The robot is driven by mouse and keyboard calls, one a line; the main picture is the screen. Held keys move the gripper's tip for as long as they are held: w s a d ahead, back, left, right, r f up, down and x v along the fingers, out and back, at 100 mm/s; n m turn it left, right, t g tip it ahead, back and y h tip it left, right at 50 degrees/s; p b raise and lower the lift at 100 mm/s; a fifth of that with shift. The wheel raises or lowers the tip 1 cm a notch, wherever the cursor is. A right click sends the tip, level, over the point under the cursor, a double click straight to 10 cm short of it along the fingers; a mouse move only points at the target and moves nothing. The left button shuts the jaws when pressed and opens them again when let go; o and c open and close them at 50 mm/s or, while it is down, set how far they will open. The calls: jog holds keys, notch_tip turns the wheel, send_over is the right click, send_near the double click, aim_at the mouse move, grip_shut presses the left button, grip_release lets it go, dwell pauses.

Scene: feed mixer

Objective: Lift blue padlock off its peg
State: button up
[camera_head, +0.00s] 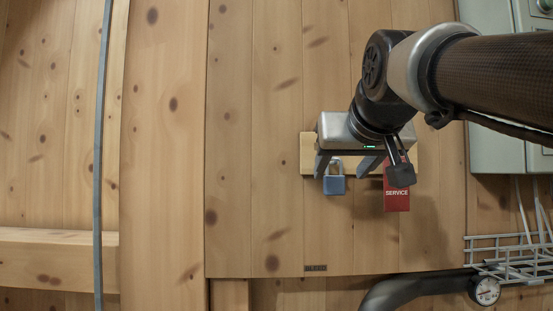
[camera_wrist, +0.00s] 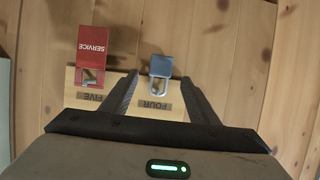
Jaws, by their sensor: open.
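The blue padlock (camera_head: 334,184) hangs by its metal shackle on the wooden peg board (camera_head: 308,153). In the wrist view the blue padlock (camera_wrist: 162,67) hangs at the place labelled FOUR, its shackle lying between my fingers. My gripper (camera_head: 345,168) is open, with one finger on each side of the padlock; it also shows in the wrist view (camera_wrist: 159,83). I see no finger touching the padlock. The peg itself is hidden or too small to make out.
A red SERVICE tag (camera_head: 397,190) hangs right beside the padlock, at the label FIVE in the wrist view. A grey cabinet (camera_head: 497,130), a wire basket (camera_head: 515,258) and a gauge (camera_head: 485,290) stand at the right. The wall planks left of the board are clear.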

aim_at(335, 178)
jog(key=x, duration=0.5)
jog(key=shift+w+f, duration=0.15)
jog(key=shift+w, duration=0.25)
jog(key=shift+c, duration=0.2)
jog(key=c, duration=1.1)
